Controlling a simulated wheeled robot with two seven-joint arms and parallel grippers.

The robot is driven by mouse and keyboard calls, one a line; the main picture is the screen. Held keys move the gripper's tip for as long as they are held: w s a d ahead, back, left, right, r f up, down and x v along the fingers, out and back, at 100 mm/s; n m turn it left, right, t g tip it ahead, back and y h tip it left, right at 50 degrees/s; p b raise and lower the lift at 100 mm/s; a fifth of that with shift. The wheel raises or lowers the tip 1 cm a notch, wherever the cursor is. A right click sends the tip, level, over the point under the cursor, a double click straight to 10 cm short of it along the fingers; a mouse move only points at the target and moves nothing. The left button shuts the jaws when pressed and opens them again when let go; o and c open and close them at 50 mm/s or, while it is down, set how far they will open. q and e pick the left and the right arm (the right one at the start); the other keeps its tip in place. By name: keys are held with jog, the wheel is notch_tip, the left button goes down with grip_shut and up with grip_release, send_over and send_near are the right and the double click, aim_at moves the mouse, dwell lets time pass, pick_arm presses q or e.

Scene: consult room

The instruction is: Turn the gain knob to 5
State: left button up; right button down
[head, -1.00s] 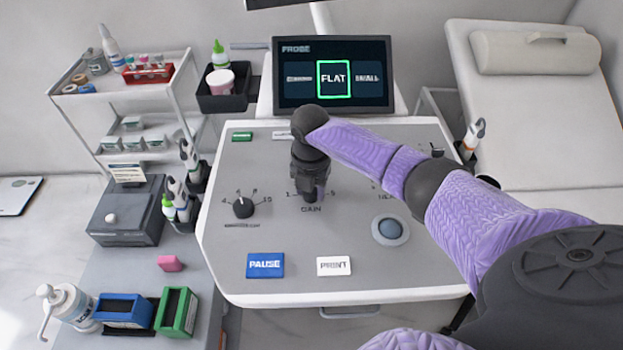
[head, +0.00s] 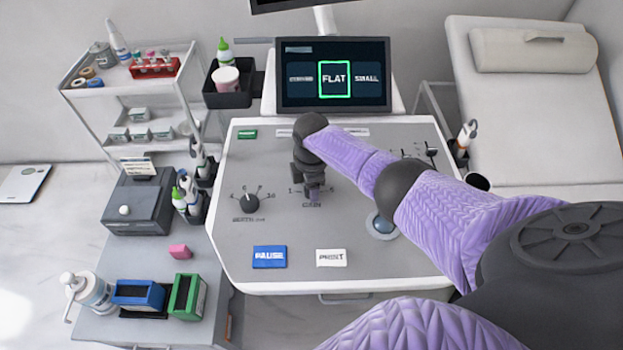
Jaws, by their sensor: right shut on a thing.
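The gain knob sits on the grey console panel (head: 300,245), under my right gripper and hidden by it. My right gripper (head: 313,194) points down over the gain dial and is shut on the knob. The knob's pointer and its setting cannot be seen. My left gripper is not in view.
A black depth knob (head: 249,204) stands left of the gain dial. A blue PAUSE button (head: 269,256), a white PRINT button (head: 331,258) and a trackball (head: 382,225) lie nearer. The screen (head: 334,75) shows FLAT framed in green. An exam couch (head: 540,110) stands right.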

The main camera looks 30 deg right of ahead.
jog(key=m, duration=0.3)
jog(key=shift+r+p, duration=0.1)
jog(key=shift+p, duration=0.3)
jog(key=shift+m, duration=0.8)
jog(key=m+p, duration=0.1)
jog(key=m, duration=0.8)
jog(key=shift+p, duration=0.4)
jog(key=shift+m, duration=1.5)
